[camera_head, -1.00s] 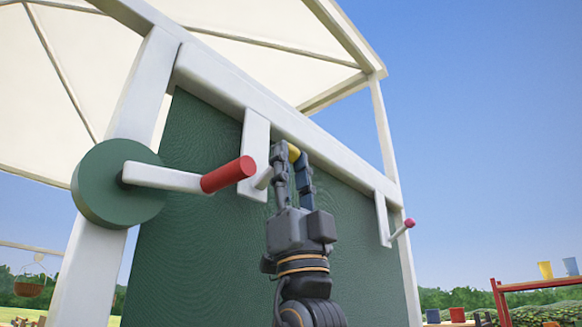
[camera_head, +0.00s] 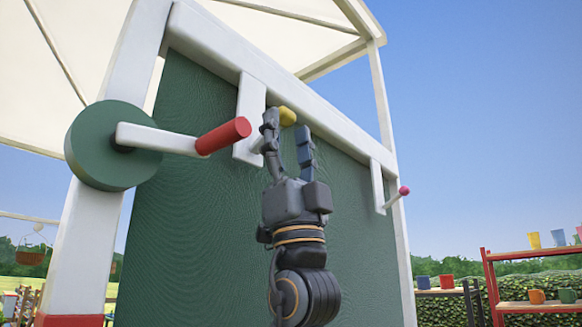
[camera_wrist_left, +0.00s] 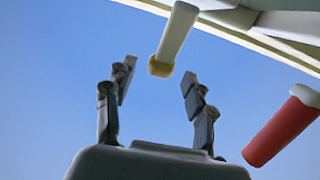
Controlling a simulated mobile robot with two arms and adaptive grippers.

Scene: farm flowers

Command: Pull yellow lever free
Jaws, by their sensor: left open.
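The yellow lever knob (camera_head: 287,116) tips a white rod in front of a white plate (camera_head: 249,118) on the stall's beam. My left gripper (camera_head: 287,127) points up just below and around the knob, its fingers spread. In the left wrist view the yellow knob (camera_wrist_left: 160,67) on its white rod hangs beyond the fingertips, between their lines. The left gripper (camera_wrist_left: 157,77) is open with clear sky between its fingers, not touching the knob there. My right gripper is not in view.
A red-handled crank (camera_head: 223,136) on a green disc (camera_head: 112,145) sticks out to the left, close to my gripper. A pink-knobbed lever (camera_head: 404,190) is on the right. Red shelves (camera_head: 487,278) with cups stand at far right.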

